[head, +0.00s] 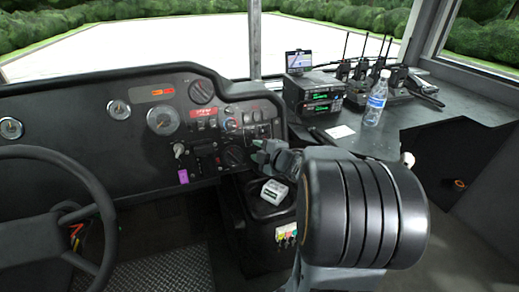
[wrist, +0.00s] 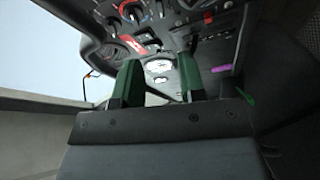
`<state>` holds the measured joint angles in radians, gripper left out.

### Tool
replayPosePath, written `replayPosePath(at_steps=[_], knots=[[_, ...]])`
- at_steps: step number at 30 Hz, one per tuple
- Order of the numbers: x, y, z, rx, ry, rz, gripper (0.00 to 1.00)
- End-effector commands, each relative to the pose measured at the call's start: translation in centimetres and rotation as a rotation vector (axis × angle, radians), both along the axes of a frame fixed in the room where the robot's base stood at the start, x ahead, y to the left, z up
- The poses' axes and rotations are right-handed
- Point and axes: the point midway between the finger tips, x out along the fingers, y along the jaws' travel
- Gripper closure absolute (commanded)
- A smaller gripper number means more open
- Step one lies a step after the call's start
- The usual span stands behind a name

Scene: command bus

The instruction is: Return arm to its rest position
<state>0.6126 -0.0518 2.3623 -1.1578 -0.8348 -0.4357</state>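My gripper (head: 266,152) shows in the head view in front of the right part of the dashboard, partly hidden behind my large dark arm link. In the wrist view the two green fingers of my gripper (wrist: 159,72) stand apart, with nothing held between them. The dashboard gauges show through the gap.
The dashboard (head: 130,112) is close to my gripper, above a centre console (head: 238,216) with a small light-coloured box (head: 274,191). The steering wheel (head: 103,205) is at left. A radio unit (head: 314,93), several handheld radios and a water bottle (head: 375,101) stand on the right shelf.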

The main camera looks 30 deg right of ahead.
Motion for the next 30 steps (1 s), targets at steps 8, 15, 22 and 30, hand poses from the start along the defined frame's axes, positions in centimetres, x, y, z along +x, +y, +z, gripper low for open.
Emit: replayPosePath(at_steps=[8, 15, 22, 30], knots=[[-0.1, 0.0, 0.0, 0.0, 0.0, 0.0, 0.63], [-0.1, 0.0, 0.0, 0.0, 0.0, 0.0, 0.63], [0.2, 0.1, 3.8, 0.039, 0.033, -0.113, 0.63], [-2.7, 2.0, 13.7, 0.344, 0.256, -0.562, 0.63]])
